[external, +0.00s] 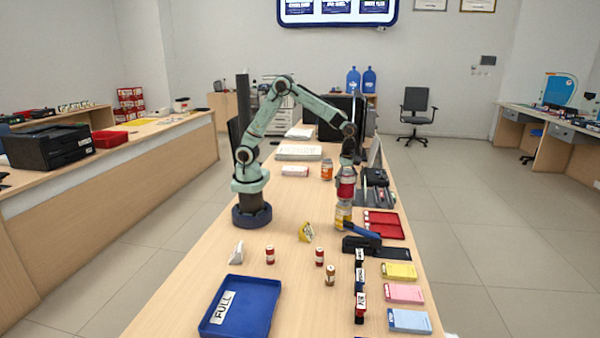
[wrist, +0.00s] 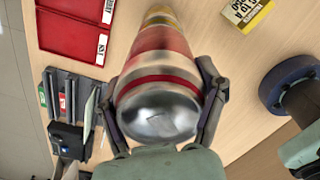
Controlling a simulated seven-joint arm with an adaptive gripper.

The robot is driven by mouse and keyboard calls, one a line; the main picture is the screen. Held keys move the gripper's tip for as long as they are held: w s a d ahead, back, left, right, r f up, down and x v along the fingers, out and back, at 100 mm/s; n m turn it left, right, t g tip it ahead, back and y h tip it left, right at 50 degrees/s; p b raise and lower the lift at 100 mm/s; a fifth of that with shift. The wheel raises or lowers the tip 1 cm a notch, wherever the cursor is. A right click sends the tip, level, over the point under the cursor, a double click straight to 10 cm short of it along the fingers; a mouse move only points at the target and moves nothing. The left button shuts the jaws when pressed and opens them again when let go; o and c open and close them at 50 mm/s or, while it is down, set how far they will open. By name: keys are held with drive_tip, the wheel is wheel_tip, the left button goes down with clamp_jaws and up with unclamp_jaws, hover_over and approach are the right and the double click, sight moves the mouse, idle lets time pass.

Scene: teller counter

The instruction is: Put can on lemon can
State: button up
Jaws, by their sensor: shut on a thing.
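A red and white can (external: 345,189) is held upright in my gripper (external: 347,168). In the wrist view my gripper (wrist: 160,105) has its two fingers closed on the sides of this can (wrist: 155,65), whose shiny metal top faces the camera. The yellow lemon can (external: 343,216) stands on the counter directly below the held can. Its yellowish edge (wrist: 159,13) shows beyond the held can in the wrist view. The two cans look lined up and very close; I cannot tell whether they touch.
A red tray (external: 386,231) and a black stapler-like thing with a blue handle (external: 362,233) lie close right of the lemon can. An orange can (external: 327,170) stands farther back. A blue tray (external: 262,300) is in front.

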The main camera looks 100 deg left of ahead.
drive_tip(key=shift+f, duration=0.65)
drive_tip(key=o, duration=1.2)
drive_tip(key=shift+f, duration=0.15)
